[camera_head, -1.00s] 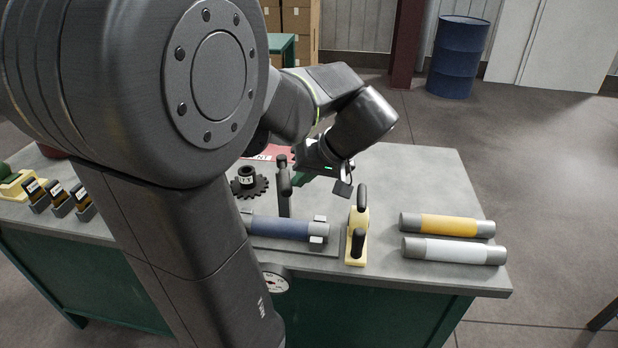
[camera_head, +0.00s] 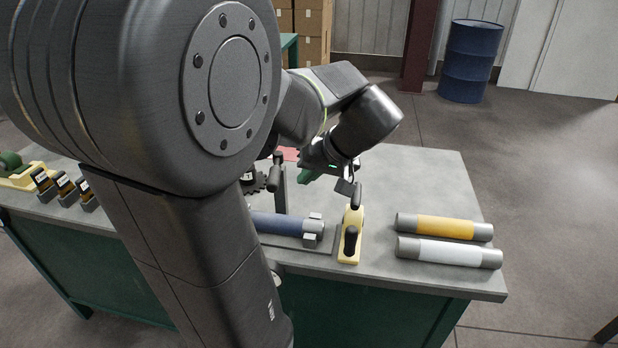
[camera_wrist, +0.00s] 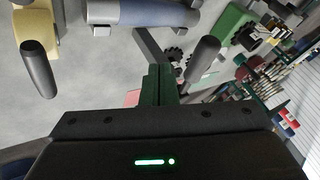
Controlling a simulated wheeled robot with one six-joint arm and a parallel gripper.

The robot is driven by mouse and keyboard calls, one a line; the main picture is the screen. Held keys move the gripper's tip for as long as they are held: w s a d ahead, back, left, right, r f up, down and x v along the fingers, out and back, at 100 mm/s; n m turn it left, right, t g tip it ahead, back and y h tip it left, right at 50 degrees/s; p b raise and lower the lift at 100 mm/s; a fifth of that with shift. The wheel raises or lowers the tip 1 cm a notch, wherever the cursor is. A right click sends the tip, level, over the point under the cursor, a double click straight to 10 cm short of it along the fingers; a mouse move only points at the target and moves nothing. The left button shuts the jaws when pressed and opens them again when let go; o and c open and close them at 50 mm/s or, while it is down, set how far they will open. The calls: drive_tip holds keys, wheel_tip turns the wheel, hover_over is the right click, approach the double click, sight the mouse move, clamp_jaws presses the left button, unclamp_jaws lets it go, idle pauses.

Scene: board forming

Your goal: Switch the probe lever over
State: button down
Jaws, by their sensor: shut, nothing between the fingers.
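Two dark-handled levers are in view, and I cannot tell for certain which is the probe lever. One is a dark grip (camera_head: 274,173) on a grey post behind the blue roller (camera_head: 282,224); it also shows in the wrist view (camera_wrist: 202,60). The other is a cream block (camera_head: 350,248) with two black handles, right of the roller; one handle shows in the wrist view (camera_wrist: 38,68). My gripper (camera_head: 306,176) hangs behind the roller, between post and block. Its green fingers (camera_wrist: 157,86) are together and empty, apart from both handles.
A yellow-banded cylinder (camera_head: 444,228) and a white-banded one (camera_head: 449,252) lie at the right of the grey tabletop (camera_head: 420,175). A dark gear (camera_head: 259,181) sits left of the post, partly hidden by my arm. The tabletop's back right is clear.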

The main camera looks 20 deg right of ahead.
drive_tip(key=v, duration=1)
